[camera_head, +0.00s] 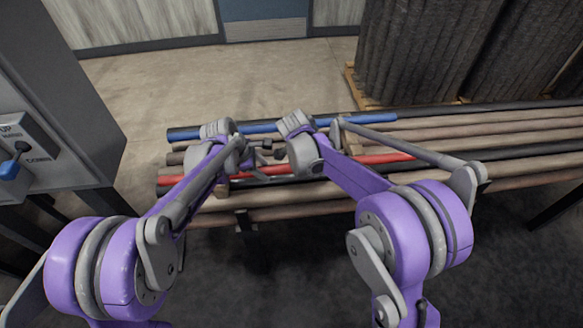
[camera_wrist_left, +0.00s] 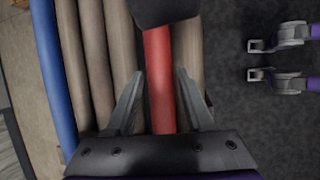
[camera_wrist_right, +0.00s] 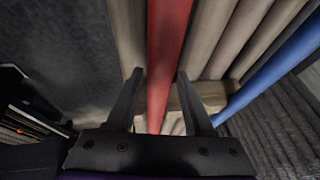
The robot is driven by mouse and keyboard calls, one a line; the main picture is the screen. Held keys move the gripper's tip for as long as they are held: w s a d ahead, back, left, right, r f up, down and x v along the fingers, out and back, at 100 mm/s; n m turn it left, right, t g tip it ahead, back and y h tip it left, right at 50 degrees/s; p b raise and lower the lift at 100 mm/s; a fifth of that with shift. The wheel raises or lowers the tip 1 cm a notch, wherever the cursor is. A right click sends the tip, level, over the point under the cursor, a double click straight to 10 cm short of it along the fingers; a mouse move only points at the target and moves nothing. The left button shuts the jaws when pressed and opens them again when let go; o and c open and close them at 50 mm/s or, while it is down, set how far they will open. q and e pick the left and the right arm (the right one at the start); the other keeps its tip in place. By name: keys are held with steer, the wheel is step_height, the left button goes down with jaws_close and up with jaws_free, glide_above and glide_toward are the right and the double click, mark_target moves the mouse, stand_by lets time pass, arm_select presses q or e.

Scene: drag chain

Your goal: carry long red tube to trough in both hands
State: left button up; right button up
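The long red tube (camera_head: 370,159) lies among brown tubes on the rack, partly hidden by my arms in the head view. In the left wrist view, the red tube (camera_wrist_left: 160,85) runs between the spread fingers of my left gripper (camera_wrist_left: 160,74), with gaps on both sides. In the right wrist view, the red tube (camera_wrist_right: 166,50) runs between the spread fingers of my right gripper (camera_wrist_right: 161,74). Both grippers are open. Whether the fingertips reach down beside the tube is unclear. I cannot make out the trough.
A blue tube (camera_head: 350,119) lies along the rack's far side, with several brown tubes (camera_head: 430,136) around the red one. A grey cabinet with a blue-handled lever (camera_head: 10,168) stands at left. Dark upright bundles (camera_head: 425,50) stand at back right. The floor (camera_head: 240,80) behind is clear.

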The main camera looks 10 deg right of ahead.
arm_select(q)
jaws_close()
arm_select(e)
jaws_close()
stand_by(0.9)
